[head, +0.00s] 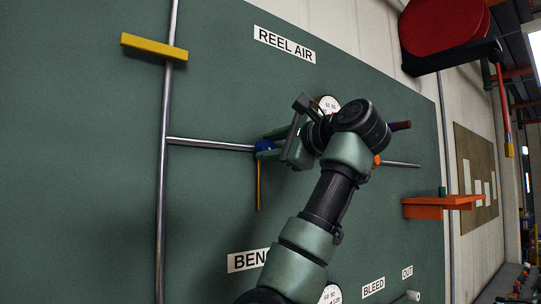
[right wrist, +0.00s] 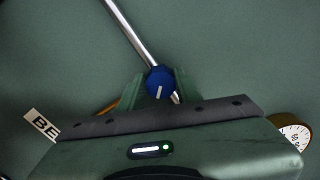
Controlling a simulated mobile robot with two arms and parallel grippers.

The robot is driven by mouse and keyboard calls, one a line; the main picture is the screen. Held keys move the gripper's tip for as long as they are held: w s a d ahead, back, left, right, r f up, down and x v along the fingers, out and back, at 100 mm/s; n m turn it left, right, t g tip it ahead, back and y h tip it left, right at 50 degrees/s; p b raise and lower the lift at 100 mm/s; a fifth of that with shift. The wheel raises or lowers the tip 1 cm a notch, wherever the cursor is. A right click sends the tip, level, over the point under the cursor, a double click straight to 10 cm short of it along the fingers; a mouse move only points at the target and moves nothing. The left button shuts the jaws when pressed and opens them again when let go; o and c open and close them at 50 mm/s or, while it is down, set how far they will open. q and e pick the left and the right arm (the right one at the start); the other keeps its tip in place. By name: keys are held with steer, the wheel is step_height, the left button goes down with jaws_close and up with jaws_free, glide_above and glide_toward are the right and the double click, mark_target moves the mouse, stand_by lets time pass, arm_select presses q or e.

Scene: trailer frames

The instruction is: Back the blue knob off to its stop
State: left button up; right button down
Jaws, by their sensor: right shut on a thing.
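The blue knob (head: 263,145) sits on the steel pipe (head: 210,144) that crosses the green panel under the REEL AIR label. My right gripper (head: 270,144) reaches it from the right, its fingers partly hiding it. In the right wrist view the knob (right wrist: 160,80) lies between the two green fingers (right wrist: 160,88), and they are shut on it. A white mark on its face points down in that view. My left gripper is in neither view.
A yellow bar (head: 154,47) crosses the upright pipe at upper left. A yellow-orange strip (head: 258,188) hangs below the knob. A gauge (head: 329,103) sits behind my wrist. An orange shelf (head: 440,203) and red reel (head: 440,32) stand out at right.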

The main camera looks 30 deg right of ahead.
steer(key=n, duration=0.1)
steer(key=n+b, duration=0.1)
steer(key=n, duration=0.1)
steer(key=shift+f+n+b, duration=0.25)
steer(key=shift+n+b, duration=0.15)
steer(key=n, duration=0.7)
steer(key=n+b, duration=0.1)
steer(key=n, duration=0.7)
steer(key=n+b, duration=0.1)
steer(key=n, duration=0.7)
steer(key=shift+w+d+f, duration=0.1)
steer(key=shift+d+f, duration=0.2)
steer(key=shift+d, duration=0.05)
steer(key=shift+n, duration=0.3)
steer(key=c, duration=1)
jaws_free()
steer(key=shift+r, duration=0.1)
